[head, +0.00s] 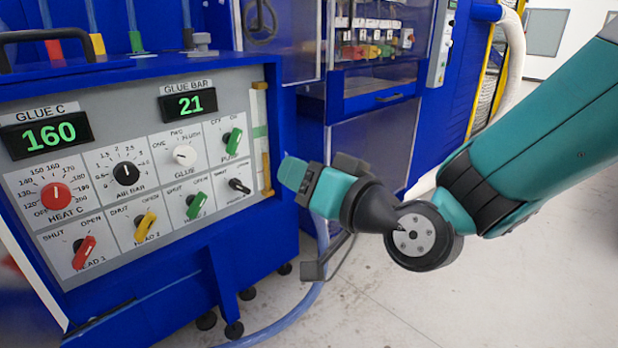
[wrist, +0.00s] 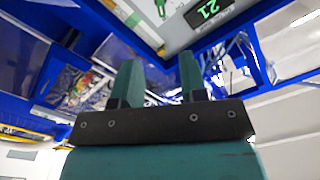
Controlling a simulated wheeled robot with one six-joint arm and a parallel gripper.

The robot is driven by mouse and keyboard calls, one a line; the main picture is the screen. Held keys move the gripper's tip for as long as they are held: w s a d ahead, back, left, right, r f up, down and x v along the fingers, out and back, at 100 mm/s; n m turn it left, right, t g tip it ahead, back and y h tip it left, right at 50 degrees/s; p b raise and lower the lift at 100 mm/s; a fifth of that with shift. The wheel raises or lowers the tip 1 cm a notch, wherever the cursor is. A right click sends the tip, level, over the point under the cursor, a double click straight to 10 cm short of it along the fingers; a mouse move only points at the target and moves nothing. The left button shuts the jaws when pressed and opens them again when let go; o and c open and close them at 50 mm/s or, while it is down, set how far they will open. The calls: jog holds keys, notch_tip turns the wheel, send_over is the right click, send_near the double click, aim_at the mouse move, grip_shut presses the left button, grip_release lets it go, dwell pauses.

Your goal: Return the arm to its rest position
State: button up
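My teal arm (head: 545,125) reaches in from the right in the head view and bends at a dark round joint. My gripper (head: 293,173) points left toward the blue machine's control panel (head: 110,165), in front of its right edge. In the wrist view, the two teal fingers of my gripper (wrist: 159,75) stand apart with nothing between them. Whether the fingertips are clear of the panel's edge is hard to judge, but no contact shows.
The panel carries a red heat knob (head: 56,196), a green push knob (head: 233,141) and displays reading 160 and 21. A blue cabinet (head: 375,100) stands behind my gripper. A pale hose (head: 510,75) hangs near my arm. Grey floor (head: 400,310) is open at lower right.

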jog(key=s+d+f+n+g+h, duration=0.2)
jog(key=s+d+g+h, duration=0.3)
jog(key=s+d, duration=0.4)
jog(key=s+d+f+n+g+h, duration=0.2)
jog(key=s+d+g+h, duration=0.2)
jog(key=s+d+g, duration=0.5)
notch_tip(320, 180, up, 14)
jog(key=a+t+p, duration=0.1)
jog(key=p, duration=1.3)
jog(key=shift+s+a+p, duration=0.3)
jog(key=shift+s+p, duration=0.05)
jog(key=shift+s, duration=0.05)
jog(key=shift+r, duration=0.1)
